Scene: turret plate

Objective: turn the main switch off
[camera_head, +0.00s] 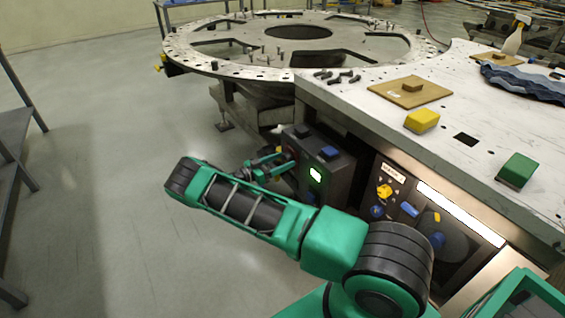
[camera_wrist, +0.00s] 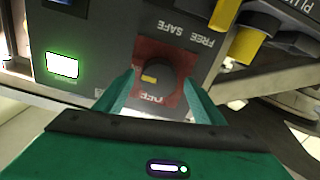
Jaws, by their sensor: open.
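The main switch is a dark round knob (camera_wrist: 158,78) with a yellow mark, on a red plate, in the wrist view. The yellow mark sits on the knob's lower left in that picture. Lettering like OFF shows by the plate's lower edge, and FREE SAFE is printed upside down above it. My gripper (camera_wrist: 160,84) is open, with one green finger on each side of the knob. I cannot tell whether the fingers touch it. In the head view my gripper (camera_head: 272,163) is at the grey control box (camera_head: 335,179); the knob is mostly hidden there.
A lit green-white display (camera_wrist: 62,65) is left of the knob, and yellow and dark parts (camera_wrist: 245,40) are at the upper right. The white worktable (camera_head: 440,150) overhangs the box side. A large round plate (camera_head: 190,60) stands behind. Floor at left is clear.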

